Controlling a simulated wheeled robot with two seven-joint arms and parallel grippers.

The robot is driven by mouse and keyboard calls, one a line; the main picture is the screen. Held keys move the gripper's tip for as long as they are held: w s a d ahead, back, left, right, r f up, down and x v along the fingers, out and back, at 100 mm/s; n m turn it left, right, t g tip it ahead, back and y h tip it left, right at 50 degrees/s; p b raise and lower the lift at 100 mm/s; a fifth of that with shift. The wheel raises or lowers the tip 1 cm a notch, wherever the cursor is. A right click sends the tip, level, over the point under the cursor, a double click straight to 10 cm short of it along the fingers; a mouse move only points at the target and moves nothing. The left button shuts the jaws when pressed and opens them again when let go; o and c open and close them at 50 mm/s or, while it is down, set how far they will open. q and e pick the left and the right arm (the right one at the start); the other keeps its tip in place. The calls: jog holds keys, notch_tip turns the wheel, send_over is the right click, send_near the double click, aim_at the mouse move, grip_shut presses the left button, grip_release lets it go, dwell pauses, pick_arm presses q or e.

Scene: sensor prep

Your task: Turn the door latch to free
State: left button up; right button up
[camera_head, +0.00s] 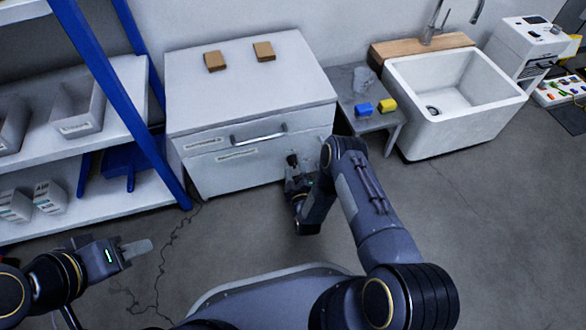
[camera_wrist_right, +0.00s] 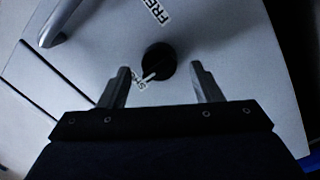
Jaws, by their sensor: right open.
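The door latch is a round black knob (camera_wrist_right: 158,60) on a light grey panel in the right wrist view. A pale pointer mark on it points down-left at a partly hidden label starting "SH" (camera_wrist_right: 139,83). A label reading "FRE" (camera_wrist_right: 157,11) is above the knob, cut off by the frame edge. My right gripper (camera_wrist_right: 161,75) is open, with one finger on each side of the knob's near edge; contact cannot be told. In the head view my right gripper (camera_head: 297,172) is at the front of the white cabinet (camera_head: 240,85). My left gripper (camera_head: 137,249) is low at the left, away from the cabinet.
A bar handle (camera_head: 258,137) is on the cabinet front, and two brown blocks (camera_head: 215,61) (camera_head: 264,51) lie on top. A blue-framed shelf (camera_head: 110,80) stands left. A small table (camera_head: 372,122) and a sink (camera_head: 455,100) stand right. Open floor lies in front.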

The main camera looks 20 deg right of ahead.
jog(key=shift+w, duration=0.8)
jog(key=c, duration=1)
